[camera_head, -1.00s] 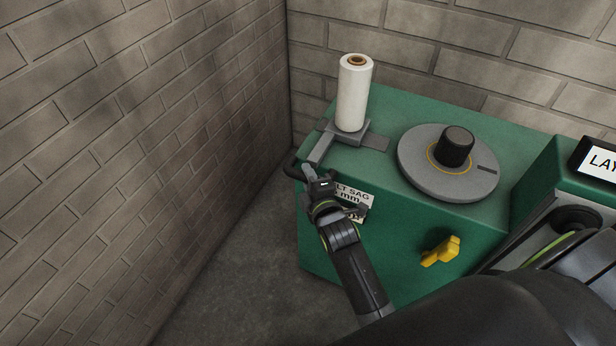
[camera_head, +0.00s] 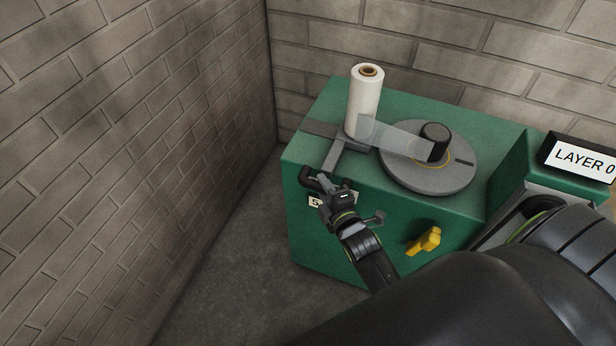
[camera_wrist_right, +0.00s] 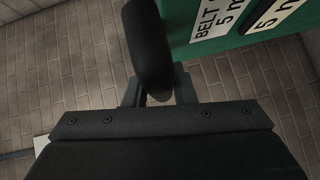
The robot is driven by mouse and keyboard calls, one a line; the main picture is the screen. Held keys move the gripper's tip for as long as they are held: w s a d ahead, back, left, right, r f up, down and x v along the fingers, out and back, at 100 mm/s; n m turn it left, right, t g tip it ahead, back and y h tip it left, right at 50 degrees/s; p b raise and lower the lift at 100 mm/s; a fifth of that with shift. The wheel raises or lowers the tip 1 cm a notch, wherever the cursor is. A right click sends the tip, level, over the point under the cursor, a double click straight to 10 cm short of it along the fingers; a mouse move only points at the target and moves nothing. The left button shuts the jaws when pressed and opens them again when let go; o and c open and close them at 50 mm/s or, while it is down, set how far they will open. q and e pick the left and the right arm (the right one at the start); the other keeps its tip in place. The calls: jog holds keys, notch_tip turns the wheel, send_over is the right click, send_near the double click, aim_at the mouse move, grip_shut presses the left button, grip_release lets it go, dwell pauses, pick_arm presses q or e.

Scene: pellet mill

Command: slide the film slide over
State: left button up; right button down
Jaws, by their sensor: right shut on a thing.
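The film slide (camera_head: 346,153) is a grey bar on a flat grey track on top of the green machine, and it carries an upright white film roll (camera_head: 365,104). A translucent strip of film (camera_head: 398,139) spans from the roll to the black post (camera_head: 434,141) on the round grey turntable (camera_head: 440,181). My right gripper (camera_head: 326,185) is shut on the slide's black handle (camera_head: 307,175) at the machine's front left edge. In the right wrist view the handle (camera_wrist_right: 149,45) stands between the fingers. My left gripper is not in view.
A yellow lever (camera_head: 424,241) sticks out of the green machine's (camera_head: 348,232) front. A display (camera_head: 585,160) reading LAYER 0 stands at the right. Brick walls (camera_head: 130,130) close off the left and back. My dark arm covers the lower right.

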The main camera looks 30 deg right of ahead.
jog(key=shift+s+d+f, duration=0.1)
jog(key=shift+s+d, duration=0.35)
jog(key=shift+s, duration=0.15)
jog(key=c, duration=1.6)
grip_release()
jog(key=shift+c, duration=0.2)
jog(key=o, duration=0.4)
jog(key=shift+s+d, duration=0.15)
jog(key=shift+d, duration=0.05)
jog(key=shift+o, duration=0.2)
jog(key=shift+a, duration=0.1)
